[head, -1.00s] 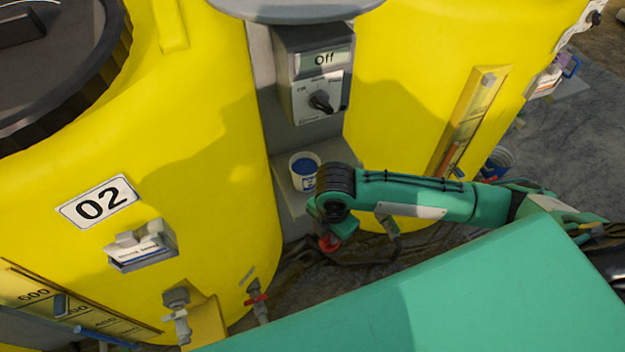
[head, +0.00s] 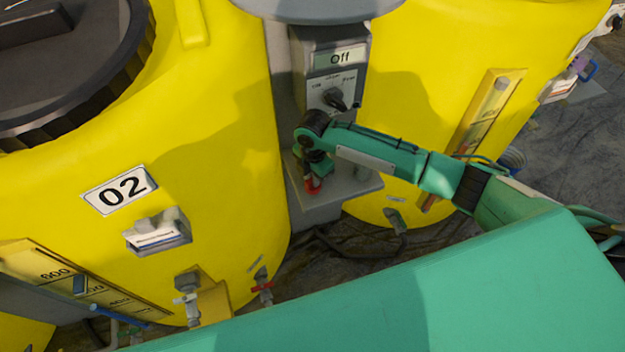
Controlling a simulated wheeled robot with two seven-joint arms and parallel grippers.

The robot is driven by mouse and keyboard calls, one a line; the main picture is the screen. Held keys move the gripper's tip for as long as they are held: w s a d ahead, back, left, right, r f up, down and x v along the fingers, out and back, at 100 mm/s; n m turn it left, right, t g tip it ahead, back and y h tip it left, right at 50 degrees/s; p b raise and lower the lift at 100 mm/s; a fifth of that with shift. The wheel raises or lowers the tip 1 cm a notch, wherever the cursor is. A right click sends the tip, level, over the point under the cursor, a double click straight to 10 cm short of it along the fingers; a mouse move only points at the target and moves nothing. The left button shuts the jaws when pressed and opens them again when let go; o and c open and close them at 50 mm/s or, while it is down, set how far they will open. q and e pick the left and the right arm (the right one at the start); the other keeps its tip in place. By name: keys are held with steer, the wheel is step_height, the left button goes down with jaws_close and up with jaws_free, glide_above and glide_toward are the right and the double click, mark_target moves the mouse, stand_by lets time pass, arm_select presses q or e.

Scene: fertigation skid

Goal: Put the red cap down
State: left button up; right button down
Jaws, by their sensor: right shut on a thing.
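The red cap (head: 313,186) shows at the tip of my right gripper (head: 314,178), which is shut on it. The cap is over the small grey shelf (head: 352,190) between the two yellow tanks. I cannot tell whether the cap touches the shelf. My right wrist and forearm hide part of the shelf, and the white cup with blue contents is hidden behind them. My left gripper is not in view.
A grey control box (head: 331,75) reading "Off" stands above the shelf. A yellow tank (head: 215,150) marked 02 is on the left, another yellow tank (head: 410,110) on the right. Red-handled valves (head: 262,286) sit low. The shelf's right part looks bare.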

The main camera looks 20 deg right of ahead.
steer(key=shift+w+f+p, duration=0.2)
steer(key=shift+f, duration=0.75)
steer(key=shift+w+f+p, duration=0.15)
steer(key=shift+f+p, duration=0.05)
steer(key=shift+f, duration=0.75)
steer(key=shift+f, duration=0.1)
steer(key=c, duration=1.7)
jaws_free()
step_height(320, 180, up, 12)
steer(key=shift+r+b, duration=0.1)
steer(key=shift+b, duration=0.4)
steer(key=shift+s+a, duration=0.1)
